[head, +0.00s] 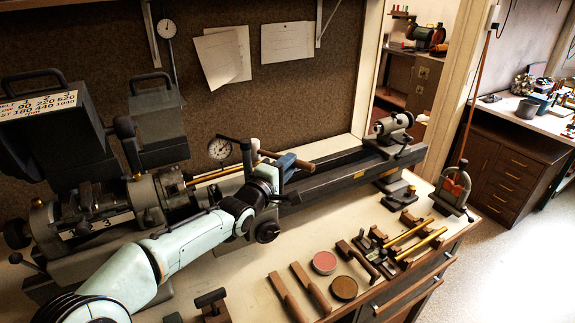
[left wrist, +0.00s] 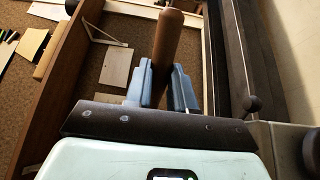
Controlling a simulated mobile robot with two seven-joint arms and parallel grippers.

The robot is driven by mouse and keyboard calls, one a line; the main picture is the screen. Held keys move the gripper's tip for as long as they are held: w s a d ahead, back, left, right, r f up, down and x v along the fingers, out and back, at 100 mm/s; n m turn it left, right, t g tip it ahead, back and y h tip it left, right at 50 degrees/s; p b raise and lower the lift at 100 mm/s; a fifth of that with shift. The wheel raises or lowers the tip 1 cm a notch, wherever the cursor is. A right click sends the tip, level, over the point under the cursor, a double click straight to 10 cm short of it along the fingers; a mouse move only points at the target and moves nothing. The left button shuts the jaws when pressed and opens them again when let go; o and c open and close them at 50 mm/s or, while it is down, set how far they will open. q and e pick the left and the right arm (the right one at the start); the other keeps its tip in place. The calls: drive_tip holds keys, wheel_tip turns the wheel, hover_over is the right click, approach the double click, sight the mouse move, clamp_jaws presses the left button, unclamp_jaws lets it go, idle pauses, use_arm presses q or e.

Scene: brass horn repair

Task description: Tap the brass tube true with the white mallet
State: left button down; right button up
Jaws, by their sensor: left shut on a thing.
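My left gripper (head: 287,163) reaches over the lathe, and its blue fingers are shut on a brown wooden handle (head: 301,165). The handle also shows between the fingers in the left wrist view (left wrist: 167,45). My right gripper is not in view.
The lathe bed (head: 345,178) runs to a tailstock (head: 391,128). A dial gauge (head: 220,149) stands behind the tube. Brass rods on blocks (head: 408,237), a hammer (head: 357,261), wooden-handled tools (head: 311,290) and round tins (head: 324,262) occupy the bench front.

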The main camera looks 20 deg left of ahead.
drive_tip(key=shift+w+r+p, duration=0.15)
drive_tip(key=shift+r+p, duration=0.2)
drive_tip(key=shift+p, duration=0.05)
idle(0.4)
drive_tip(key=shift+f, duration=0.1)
idle(0.4)
